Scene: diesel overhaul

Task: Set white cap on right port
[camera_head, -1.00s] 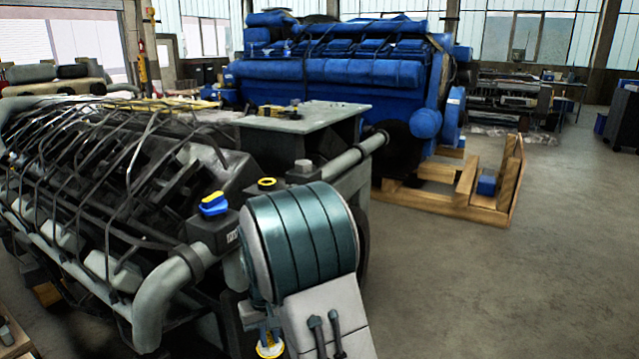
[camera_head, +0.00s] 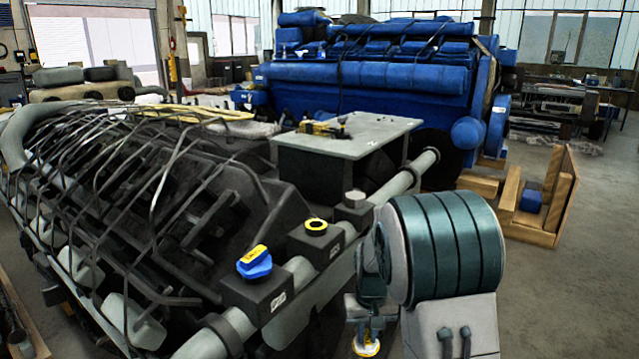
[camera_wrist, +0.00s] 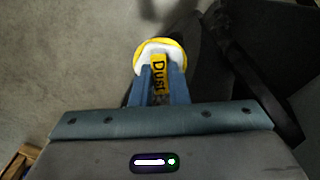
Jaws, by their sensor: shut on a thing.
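My gripper (camera_head: 367,328) is at the lower middle of the head view, beside the near side of the dark engine. It is shut on the white cap (camera_head: 366,348), which has a yellow rim and hangs below the fingers. In the wrist view the cap (camera_wrist: 160,48) sits between the blue fingertips, with a yellow "Dust" label. On the engine, a blue cap with a yellow top (camera_head: 254,262) sits on the left block. A port with a yellow ring (camera_head: 316,227) is bare on the block to its right. The gripper is right of and nearer than this port, apart from it.
A grey stub (camera_head: 354,199) stands behind the ringed port, along a thick grey pipe (camera_head: 425,162). A grey flat plate (camera_head: 375,138) lies beyond. Thin bent pipes cover the engine's left. A blue engine (camera_head: 370,80) on a wooden frame (camera_head: 545,205) stands at the back.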

